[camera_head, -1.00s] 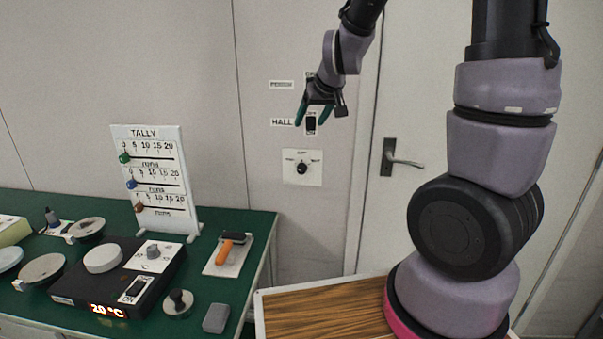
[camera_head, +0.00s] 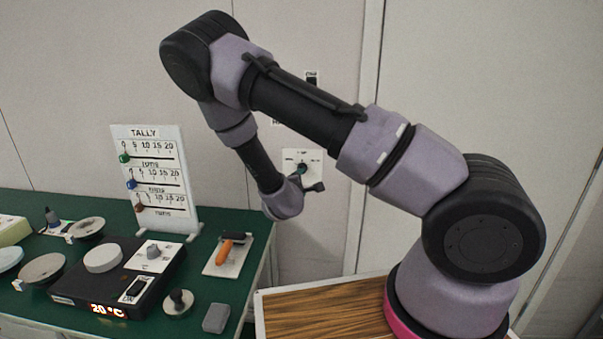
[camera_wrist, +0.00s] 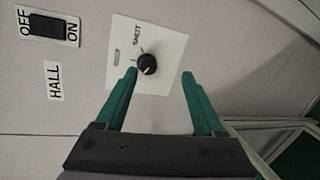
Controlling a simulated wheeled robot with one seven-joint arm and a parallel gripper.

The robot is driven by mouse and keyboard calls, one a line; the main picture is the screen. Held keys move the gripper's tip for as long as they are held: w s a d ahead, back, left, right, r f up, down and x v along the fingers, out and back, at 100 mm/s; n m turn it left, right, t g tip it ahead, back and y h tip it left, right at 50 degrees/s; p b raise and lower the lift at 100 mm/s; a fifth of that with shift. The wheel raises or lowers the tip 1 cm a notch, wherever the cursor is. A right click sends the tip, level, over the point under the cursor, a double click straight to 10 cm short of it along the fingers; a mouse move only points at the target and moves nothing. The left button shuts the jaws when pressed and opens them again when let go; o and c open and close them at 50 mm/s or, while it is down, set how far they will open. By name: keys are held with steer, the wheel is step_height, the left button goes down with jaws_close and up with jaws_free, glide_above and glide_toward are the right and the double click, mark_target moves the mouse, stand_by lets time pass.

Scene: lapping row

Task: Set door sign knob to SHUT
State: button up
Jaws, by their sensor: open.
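The door sign knob (camera_wrist: 147,63) is a small round black knob on a white plate (camera_wrist: 168,48) on the wall. A printed label reading SHUT and another too small to read sit beside it; which one the knob points to I cannot tell. The plate also shows in the head view (camera_head: 315,157), where my arm partly covers it. My gripper (camera_wrist: 160,74) has green fingers spread apart and empty, facing the plate. In the wrist view the left fingertip appears close beside the knob and the right one well off it. Whether the left one touches, I cannot tell.
A HALL light switch (camera_wrist: 48,29) is on the wall nearby, partly covered in the head view. A white door (camera_head: 425,60) is to the right. The green table (camera_head: 200,290) at left bears a TALLY board (camera_head: 155,180), a hotplate (camera_head: 65,290) and several small items.

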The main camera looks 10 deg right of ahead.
steer(key=w+d+f+n+t, duration=0.1)
steer(key=w+n+t, duration=0.2)
steer(key=w, duration=0.6)
steer(key=n, duration=0.2)
steer(key=shift+w+d+n+y, duration=0.3)
steer(key=shift+n, duration=0.1)
jaws_close()
